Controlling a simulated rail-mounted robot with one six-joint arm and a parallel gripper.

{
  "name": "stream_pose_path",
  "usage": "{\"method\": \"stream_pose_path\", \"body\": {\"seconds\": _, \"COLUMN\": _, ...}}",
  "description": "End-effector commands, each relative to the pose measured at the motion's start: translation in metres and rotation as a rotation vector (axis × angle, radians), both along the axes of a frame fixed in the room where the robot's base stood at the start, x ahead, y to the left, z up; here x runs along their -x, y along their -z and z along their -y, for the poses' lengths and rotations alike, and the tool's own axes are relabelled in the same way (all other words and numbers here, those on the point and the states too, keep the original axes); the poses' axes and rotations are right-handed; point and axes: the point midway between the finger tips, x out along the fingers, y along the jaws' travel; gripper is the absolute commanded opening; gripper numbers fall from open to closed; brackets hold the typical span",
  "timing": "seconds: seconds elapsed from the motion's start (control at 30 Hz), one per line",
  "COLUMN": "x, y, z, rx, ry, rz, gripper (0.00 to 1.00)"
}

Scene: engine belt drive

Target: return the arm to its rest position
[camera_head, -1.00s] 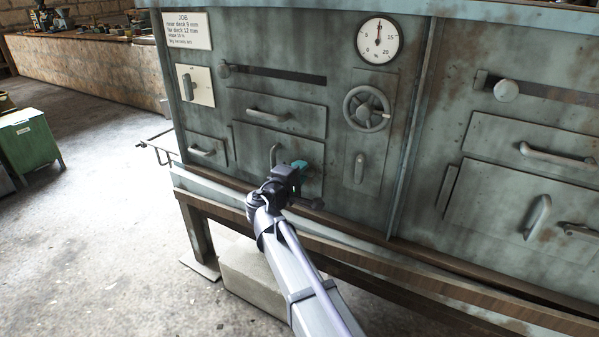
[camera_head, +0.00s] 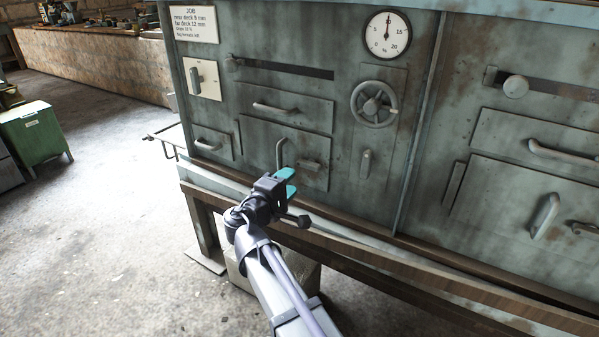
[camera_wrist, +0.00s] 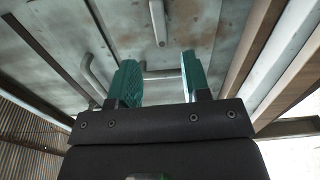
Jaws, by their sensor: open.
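My gripper (camera_head: 288,182) has teal fingers and a dark body, and it stands in front of the lower door of the green-grey machine cabinet (camera_head: 255,65). The two fingers are apart, with nothing between them. In the wrist view my gripper (camera_wrist: 160,78) is also open and empty, with the cabinet face beyond it. A vertical bar handle (camera_head: 280,153) and a small horizontal handle (camera_head: 309,164) are on the door just beyond the fingers. My gripper appears clear of both.
A handwheel (camera_head: 374,104), a dial (camera_head: 387,35) and several drawer handles are on the cabinet face. A wooden ledge (camera_head: 400,257) runs along its base. A concrete block (camera_head: 295,276) lies below. Open floor is at left, with a green cabinet (camera_head: 33,133).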

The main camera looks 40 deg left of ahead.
Motion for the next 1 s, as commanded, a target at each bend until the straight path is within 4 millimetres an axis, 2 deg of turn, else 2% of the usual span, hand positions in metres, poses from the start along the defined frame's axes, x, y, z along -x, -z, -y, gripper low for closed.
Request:
{"method": "stream_pose_path", "body": {"seconds": 0.03, "x": 0.009, "y": 0.0, "z": 0.002, "rx": 0.0, "ry": -0.002, "rz": 0.0, "gripper": 0.44}}
{"method": "stream_pose_path", "body": {"seconds": 0.17, "x": 0.018, "y": 0.0, "z": 0.003, "rx": 0.0, "ry": 0.0, "rz": 0.0, "gripper": 0.44}}
{"method": "stream_pose_path", "body": {"seconds": 0.57, "x": 0.018, "y": 0.0, "z": 0.003, "rx": -0.002, "ry": 0.004, "rz": 0.0, "gripper": 0.44}}
{"method": "stream_pose_path", "body": {"seconds": 0.67, "x": 0.018, "y": 0.013, "z": 0.014, "rx": -0.034, "ry": 0.052, "rz": -0.081, "gripper": 0.44}}
{"method": "stream_pose_path", "body": {"seconds": 0.77, "x": 0.028, "y": 0.05, "z": 0.056, "rx": -0.106, "ry": 0.151, "rz": -0.307, "gripper": 0.44}}
{"method": "stream_pose_path", "body": {"seconds": 0.87, "x": 0.006, "y": 0.086, "z": 0.135, "rx": -0.191, "ry": 0.338, "rz": -0.56, "gripper": 0.44}}
{"method": "stream_pose_path", "body": {"seconds": 0.9, "x": -0.003, "y": 0.099, "z": 0.17, "rx": -0.232, "ry": 0.422, "rz": -0.659, "gripper": 0.44}}
{"method": "stream_pose_path", "body": {"seconds": 0.97, "x": -0.014, "y": 0.116, "z": 0.225, "rx": -0.301, "ry": 0.549, "rz": -0.802, "gripper": 0.44}}
{"method": "stream_pose_path", "body": {"seconds": 1.0, "x": -0.018, "y": 0.125, "z": 0.263, "rx": -0.356, "ry": 0.638, "rz": -0.896, "gripper": 0.44}}
